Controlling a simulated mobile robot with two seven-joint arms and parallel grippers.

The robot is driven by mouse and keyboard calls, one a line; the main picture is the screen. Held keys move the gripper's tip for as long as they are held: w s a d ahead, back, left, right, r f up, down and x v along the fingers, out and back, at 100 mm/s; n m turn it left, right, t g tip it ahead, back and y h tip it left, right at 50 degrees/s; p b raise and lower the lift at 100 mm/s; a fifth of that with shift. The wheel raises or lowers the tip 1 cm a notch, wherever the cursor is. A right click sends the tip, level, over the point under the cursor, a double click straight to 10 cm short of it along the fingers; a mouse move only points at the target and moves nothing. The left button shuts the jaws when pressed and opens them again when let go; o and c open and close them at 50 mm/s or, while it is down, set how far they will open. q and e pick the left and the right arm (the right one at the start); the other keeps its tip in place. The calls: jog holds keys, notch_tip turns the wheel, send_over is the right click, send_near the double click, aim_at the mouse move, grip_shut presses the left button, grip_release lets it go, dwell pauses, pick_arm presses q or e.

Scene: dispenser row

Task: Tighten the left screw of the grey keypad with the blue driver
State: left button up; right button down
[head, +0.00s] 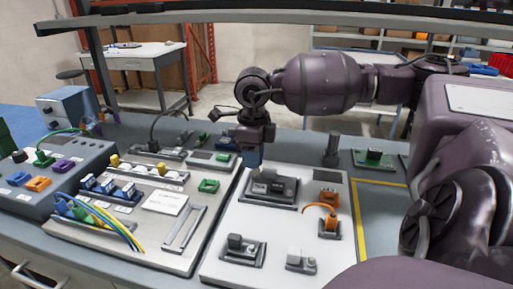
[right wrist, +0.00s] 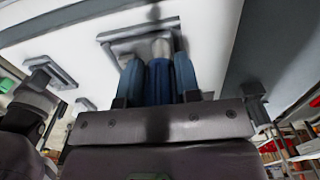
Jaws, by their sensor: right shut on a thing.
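My right gripper (head: 252,150) points down over the white panel, shut on the blue driver (head: 253,158). In the right wrist view the driver (right wrist: 159,80) shows as a blue handle between the fingers of the gripper (right wrist: 158,90). A grey unit on a dark base (head: 272,203), which looks like the keypad, lies just below the driver, towards the panel's back. It also shows beyond the driver in the right wrist view (right wrist: 118,37). The driver's tip and the left screw cannot be made out, nor whether they touch. My left gripper is not in view.
The white panel (head: 225,218) also bears orange parts (head: 329,200) and small grey fixtures (head: 240,246) nearer the front. A board with coloured wires and connectors (head: 152,228) stands to its left. A yellow line (head: 363,232) marks clear bench on the right.

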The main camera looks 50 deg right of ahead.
jog(key=shift+d+f+m, duration=0.1)
jog(key=shift+f+m, duration=0.35)
jog(key=shift+m, duration=0.65)
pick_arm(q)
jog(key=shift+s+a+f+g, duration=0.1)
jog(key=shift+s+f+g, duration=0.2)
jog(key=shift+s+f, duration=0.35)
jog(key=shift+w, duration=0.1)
pick_arm(e)
jog(key=shift+r, duration=0.1)
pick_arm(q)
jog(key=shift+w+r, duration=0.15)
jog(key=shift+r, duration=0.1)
pick_arm(e)
jog(key=shift+r, duration=0.9)
jog(key=shift+w+r+p, duration=0.1)
jog(key=shift+r+p, duration=0.45)
jog(key=shift+r, duration=1.85)
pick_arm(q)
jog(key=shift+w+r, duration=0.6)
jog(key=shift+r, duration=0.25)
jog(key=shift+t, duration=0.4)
